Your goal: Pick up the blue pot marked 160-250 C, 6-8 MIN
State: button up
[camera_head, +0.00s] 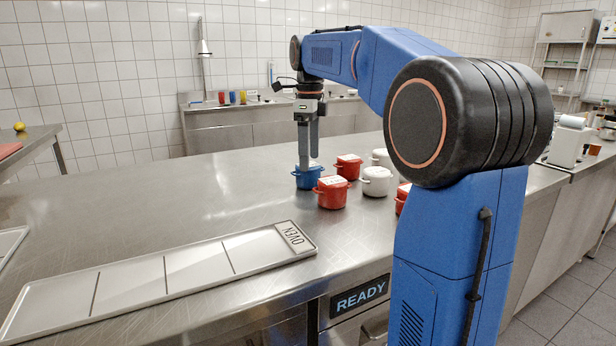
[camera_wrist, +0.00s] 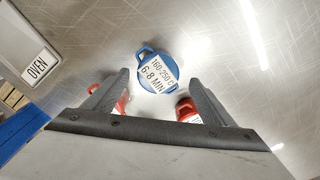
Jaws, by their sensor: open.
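The blue pot (camera_head: 308,179) stands on the steel counter in the head view, at the left of a group of pots. In the wrist view the blue pot (camera_wrist: 157,72) shows a white lid label reading 160-250 C, 6-8 MIN. My gripper (camera_head: 308,165) points down above or right at the blue pot; in the head view its fingers overlap the pot's top. In the wrist view my gripper (camera_wrist: 160,85) is open, with one finger on each side and the pot beyond the tips. I cannot tell whether a finger touches it.
Red pots (camera_head: 332,193) (camera_head: 348,167) and white pots (camera_head: 376,182) stand close by on the right. A tray marked OVEN (camera_head: 200,268) lies at the front left, also in the wrist view (camera_wrist: 36,66). The counter (camera_head: 200,200) left of the blue pot is clear.

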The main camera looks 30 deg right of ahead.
aim_at(308, 174)
jog(key=shift+a+f, duration=0.15)
jog(key=shift+f, duration=1.35)
jog(key=shift+a+f, duration=0.1)
jog(key=shift+f, duration=1.35)
jog(key=c, duration=1.4)
